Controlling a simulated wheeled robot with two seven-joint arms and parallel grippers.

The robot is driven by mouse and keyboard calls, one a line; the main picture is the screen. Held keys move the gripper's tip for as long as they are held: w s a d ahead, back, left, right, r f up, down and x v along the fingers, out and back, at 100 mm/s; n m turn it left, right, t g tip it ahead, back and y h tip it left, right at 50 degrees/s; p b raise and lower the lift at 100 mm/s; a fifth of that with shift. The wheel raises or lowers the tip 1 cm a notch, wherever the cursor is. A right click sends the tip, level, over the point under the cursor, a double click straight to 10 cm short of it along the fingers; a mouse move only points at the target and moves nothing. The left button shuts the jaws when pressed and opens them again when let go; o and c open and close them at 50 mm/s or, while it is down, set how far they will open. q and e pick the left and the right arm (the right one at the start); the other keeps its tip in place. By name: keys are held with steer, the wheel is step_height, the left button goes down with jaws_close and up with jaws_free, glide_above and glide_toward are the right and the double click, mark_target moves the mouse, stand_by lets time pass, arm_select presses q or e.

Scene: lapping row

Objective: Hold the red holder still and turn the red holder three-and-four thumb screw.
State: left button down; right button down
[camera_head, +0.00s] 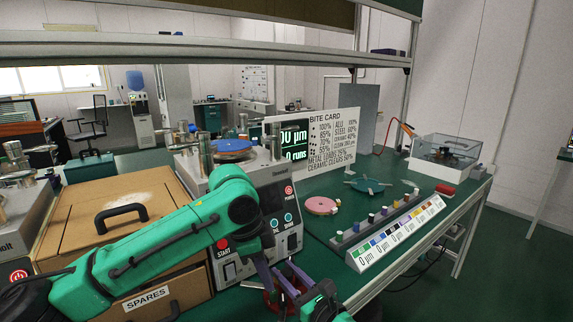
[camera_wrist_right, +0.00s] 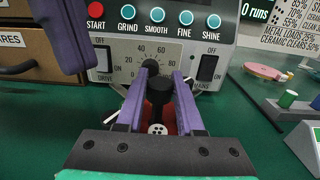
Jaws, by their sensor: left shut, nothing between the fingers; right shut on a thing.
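The red holder (camera_wrist_right: 172,127) sits low before the machine, mostly hidden by my right fingers; red parts also show in the head view (camera_head: 268,303). A black upright thumb screw (camera_wrist_right: 158,90) stands between my right gripper's purple fingers. My right gripper (camera_wrist_right: 158,82) is shut on it, and is also in the head view (camera_head: 282,268). A small white disc with dark dots (camera_wrist_right: 157,129) shows below the knob. My left gripper (camera_head: 271,286) is shut and empty beside the right one; a purple finger shows at the upper left of the wrist view. Whether it touches the holder is unclear.
The lapping machine (camera_head: 262,215) with buttons and a dial stands right behind the grippers. A wooden spares box (camera_head: 150,275) is at left. A pink disc (camera_head: 321,205) and a rack of coloured pieces (camera_head: 400,228) lie to the right on the green bench.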

mark_target(283, 304)
arm_select(q)
steer(key=x, duration=0.2)
steer(key=a+x, duration=0.1)
steer(key=x, duration=0.1)
steer(key=shift+f, duration=0.4)
steer(key=shift+d, duration=0.55)
stand_by(0.3)
steer(key=shift+w, duration=0.25)
steer(key=shift+w+a, duration=0.1)
steer(key=shift+a, duration=0.05)
stand_by(0.4)
